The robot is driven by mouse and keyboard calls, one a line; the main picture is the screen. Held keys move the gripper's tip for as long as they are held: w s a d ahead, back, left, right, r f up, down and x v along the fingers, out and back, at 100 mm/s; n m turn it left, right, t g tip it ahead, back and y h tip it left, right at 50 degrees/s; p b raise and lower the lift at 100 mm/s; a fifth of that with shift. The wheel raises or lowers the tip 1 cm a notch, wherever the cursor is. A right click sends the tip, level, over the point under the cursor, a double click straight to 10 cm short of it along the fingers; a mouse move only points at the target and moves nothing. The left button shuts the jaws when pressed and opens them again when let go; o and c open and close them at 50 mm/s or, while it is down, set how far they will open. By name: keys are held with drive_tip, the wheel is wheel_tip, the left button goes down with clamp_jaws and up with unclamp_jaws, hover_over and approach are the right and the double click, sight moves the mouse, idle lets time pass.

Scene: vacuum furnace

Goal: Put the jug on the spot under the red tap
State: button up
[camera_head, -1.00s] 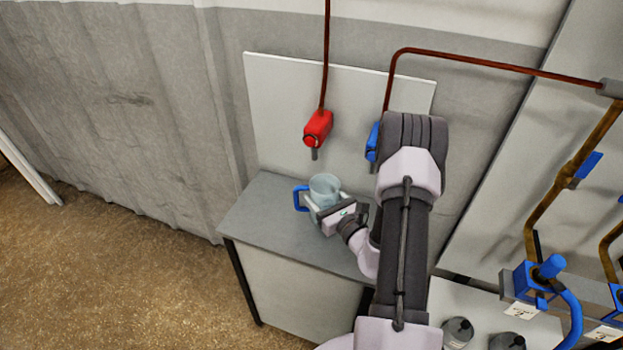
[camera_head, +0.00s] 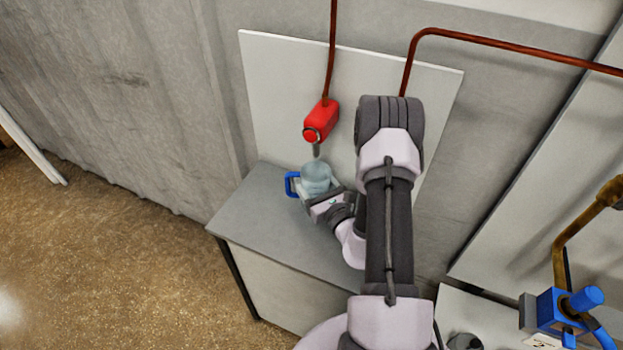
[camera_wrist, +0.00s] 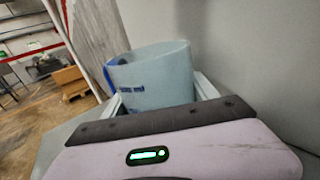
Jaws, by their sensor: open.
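The jug (camera_head: 316,176) is pale, translucent blue with a blue handle on its left. It appears to stand upright on the grey bench top (camera_head: 262,215), just below the spout of the red tap (camera_head: 321,121) on the wall panel. My gripper (camera_head: 319,192) is open at the near side of the jug. In the wrist view the jug (camera_wrist: 155,80) stands between the spread fingers of my gripper (camera_wrist: 158,98), one on each side. I cannot tell whether the fingers touch it. The spot itself is hidden beneath the jug.
A white panel (camera_head: 270,90) behind the bench carries the red tap and copper pipes. My arm covers the area to the right of the jug. Blue valve fittings (camera_head: 565,305) are at the lower right. The left part of the bench top is clear.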

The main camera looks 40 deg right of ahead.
drive_tip(key=shift+o, duration=1.4)
drive_tip(key=shift+r, duration=0.25)
drive_tip(key=s, duration=0.4)
drive_tip(key=s+a, duration=0.1)
drive_tip(key=s, duration=0.7)
drive_tip(key=shift+a+p, duration=0.25)
drive_tip(key=shift+p, duration=0.1)
drive_tip(key=shift+w, duration=0.1)
